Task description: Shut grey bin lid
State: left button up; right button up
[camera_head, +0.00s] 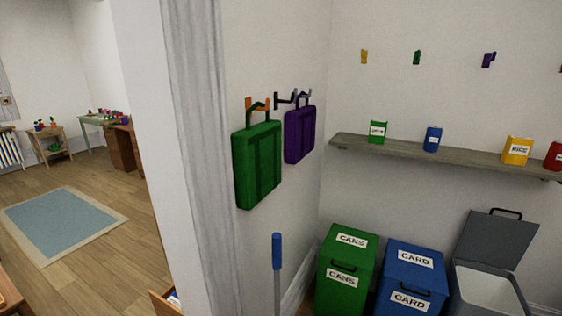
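The grey bin (487,290) stands at the lower right of the head view, to the right of the blue bin. Its dark grey lid (494,240) is up, tilted back toward the wall, with a black handle at its top edge. The pale inside of the bin shows, and its lower part is cut off by the frame. Neither of my grippers is in view.
A blue CARD bin (411,278) and a green CANS bin (345,272) stand beside it with lids shut. A shelf (460,156) with several containers runs above. A blue-topped pole (277,252) and a wall corner (190,150) stand nearer. Open floor (110,262) lies left.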

aim_at(501, 242)
jog(key=z, duration=1.75)
jog(key=i+l+z, duration=0.15)
jog(key=i, duration=0.4)
jog(key=i+l+z, duration=0.2)
jog(key=i, duration=0.4)
jog(key=l, duration=0.1)
